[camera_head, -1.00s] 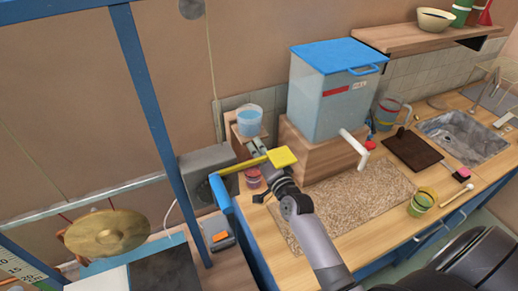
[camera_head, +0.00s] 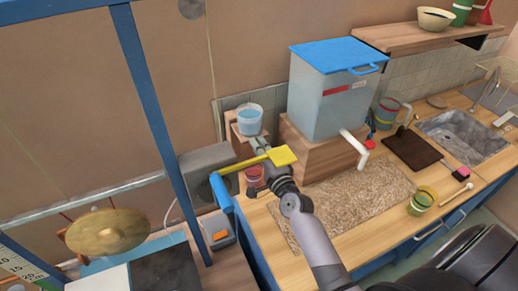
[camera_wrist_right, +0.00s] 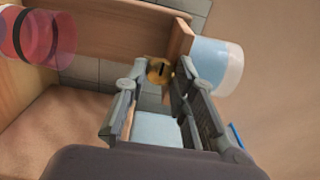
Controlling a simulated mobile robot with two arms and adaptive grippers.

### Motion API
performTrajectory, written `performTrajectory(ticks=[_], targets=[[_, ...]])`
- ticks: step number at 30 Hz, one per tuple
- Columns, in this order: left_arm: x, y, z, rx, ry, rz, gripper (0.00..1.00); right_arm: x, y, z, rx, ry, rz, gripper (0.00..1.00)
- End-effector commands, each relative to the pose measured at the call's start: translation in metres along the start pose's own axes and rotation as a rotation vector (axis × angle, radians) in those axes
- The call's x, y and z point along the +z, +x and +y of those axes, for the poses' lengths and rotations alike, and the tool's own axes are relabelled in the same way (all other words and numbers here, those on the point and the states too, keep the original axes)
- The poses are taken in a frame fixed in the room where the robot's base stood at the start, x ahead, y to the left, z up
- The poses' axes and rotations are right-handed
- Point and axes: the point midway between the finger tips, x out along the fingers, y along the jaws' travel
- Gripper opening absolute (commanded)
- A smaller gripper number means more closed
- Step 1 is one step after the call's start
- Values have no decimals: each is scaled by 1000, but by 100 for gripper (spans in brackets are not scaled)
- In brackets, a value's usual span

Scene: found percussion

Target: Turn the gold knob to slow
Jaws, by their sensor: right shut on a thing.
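The gold knob (camera_wrist_right: 160,71) shows in the wrist view, between the fingertips of my right gripper (camera_wrist_right: 158,78), beside a wooden block. A dark slot marks its face. The gripper appears closed around the knob. In the head view, my right gripper (camera_head: 262,147) reaches in beside the wooden stand (camera_head: 236,143), partly behind a yellow paddle (camera_head: 282,156), and the knob is hidden. No "slow" mark can be read. My left gripper is not in view.
A cup of blue liquid (camera_head: 249,119) sits on the stand, close to the gripper. A blue-lidded tank (camera_head: 334,95) with a white spout (camera_head: 354,142) stands to the right. A red jar (camera_head: 254,176) is near the wrist. A speckled mat (camera_head: 350,200) covers the bench.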

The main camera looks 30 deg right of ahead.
Motion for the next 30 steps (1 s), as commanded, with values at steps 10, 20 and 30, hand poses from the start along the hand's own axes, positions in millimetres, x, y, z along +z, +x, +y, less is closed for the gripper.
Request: performTrajectory(ticks=[10,20,30], targets=[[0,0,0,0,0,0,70,0,0,0,-1,0,1,26],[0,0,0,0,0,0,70,0,0,0,0,-1,0,44],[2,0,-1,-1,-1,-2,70,0,-7,1,1,-1,0,44]])
